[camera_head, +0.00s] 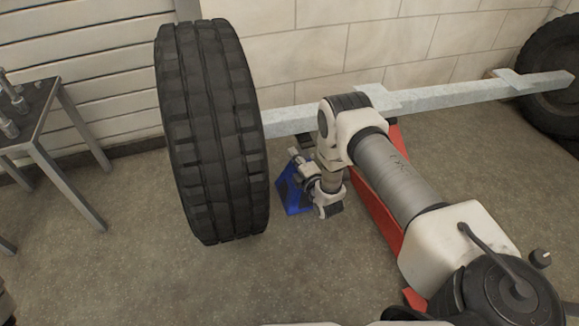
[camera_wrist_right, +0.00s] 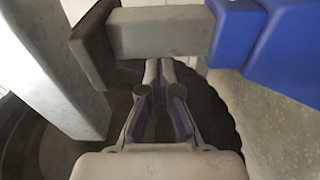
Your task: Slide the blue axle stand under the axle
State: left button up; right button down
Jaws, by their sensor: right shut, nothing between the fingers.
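The blue axle stand (camera_head: 289,194) is on the floor beside the big tyre, partly hidden by my right gripper and wrist. The wrist view shows its blue body (camera_wrist_right: 288,50), grey post (camera_wrist_right: 160,33) and dark top piece (camera_wrist_right: 92,48). The pale metal axle (camera_head: 450,97) runs from the tyre to the right; in the wrist view a pale beam (camera_wrist_right: 50,70), likely the axle, is at the left. My right gripper (camera_head: 297,160) is at the stand; its fingers (camera_wrist_right: 158,70) are shut and empty, with the tips close to the post. Contact is unclear. My left gripper is not visible.
The large tyre (camera_head: 210,130) stands at the axle's left end, close to my gripper. A red piece (camera_head: 375,205) lies under the axle, partly behind my right arm. A metal table (camera_head: 40,110) is at the left. Another tyre (camera_head: 550,75) is at the far right.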

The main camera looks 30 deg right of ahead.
aim_at(304, 153)
jog(key=shift+s+d, duration=0.25)
jog(key=shift+d, duration=0.25)
jog(key=shift+s+d+r+p, duration=0.3)
jog(key=shift+d+p, duration=0.25)
jog(key=shift+p, duration=0.25)
jog(key=shift+s+d, duration=0.1)
jog(key=shift+d, duration=0.25)
jog(key=shift+f, duration=0.25)
